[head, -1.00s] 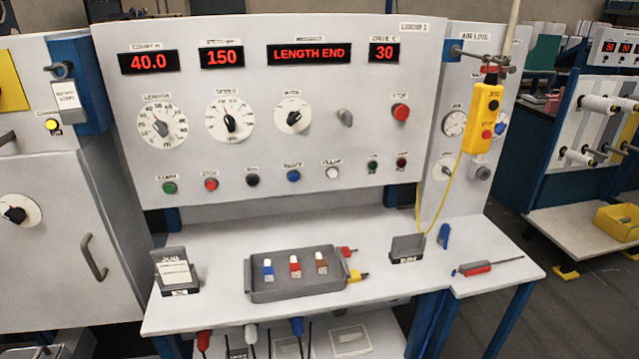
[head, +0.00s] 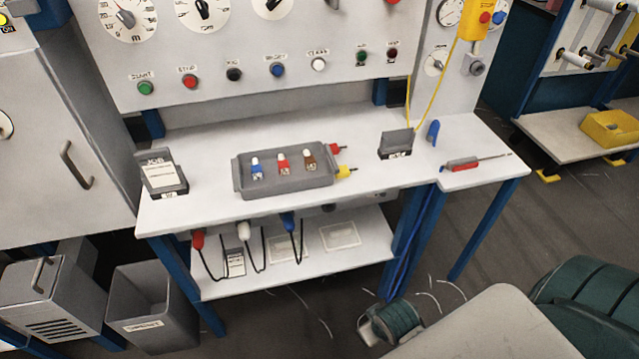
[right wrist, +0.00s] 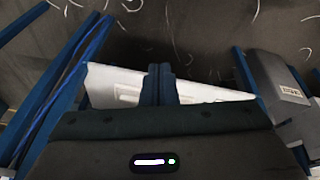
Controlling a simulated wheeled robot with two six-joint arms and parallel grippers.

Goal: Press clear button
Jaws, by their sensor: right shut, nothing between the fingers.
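A white round button (head: 318,65) is in the row on the upright grey panel, between a blue button and a small green one. The label above it is small and blurred, but seems to read CLEAR. My right gripper (head: 390,325) is at the bottom of the head view, low in front of the bench and far from the panel. In the right wrist view its two fingers (right wrist: 158,84) are together with nothing between them, and no button shows there. My left gripper is not in view.
The bench top (head: 215,140) holds a grey tray (head: 285,180) with coloured pieces, a job card holder (head: 162,175), a dark box (head: 396,146) and a red-handled tool (head: 462,164). A lower shelf (head: 350,260) has hanging cables. A bin (head: 150,315) stands at left.

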